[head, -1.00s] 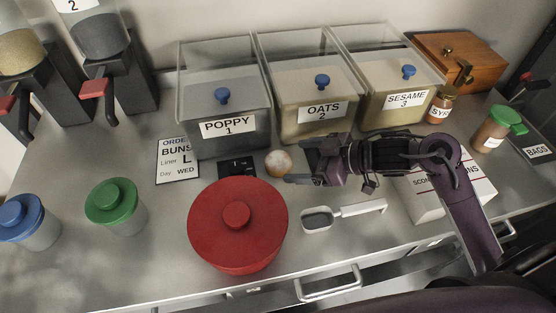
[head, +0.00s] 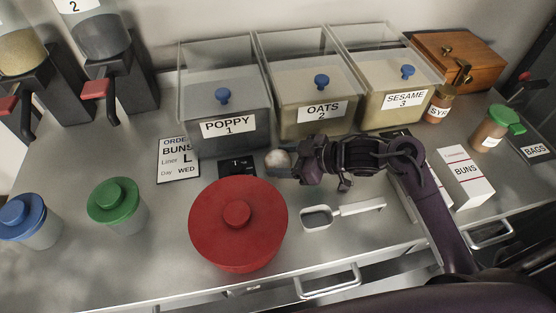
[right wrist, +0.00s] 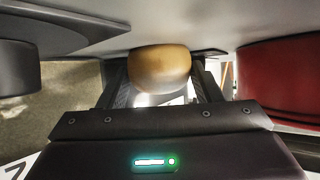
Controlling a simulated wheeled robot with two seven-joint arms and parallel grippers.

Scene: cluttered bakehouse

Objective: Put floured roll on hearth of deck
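The floured roll (head: 277,158) is a small, pale brown ball above the counter, in front of the poppy and oats bins. My right gripper (head: 281,163) has one finger on each side of it, and both look to be touching it. In the right wrist view the roll (right wrist: 160,69) fills the gap between the fingertips. The lower finger hides part of it in the head view. My left gripper is not in view. I see no deck or hearth in these frames.
A red lidded pot (head: 238,240) stands just in front of the roll. A scoop (head: 318,217) lies to its right, and a BUNS box (head: 466,180) stands beyond my right arm. Bins line the back; green (head: 112,200) and blue (head: 25,216) lidded jars stand left.

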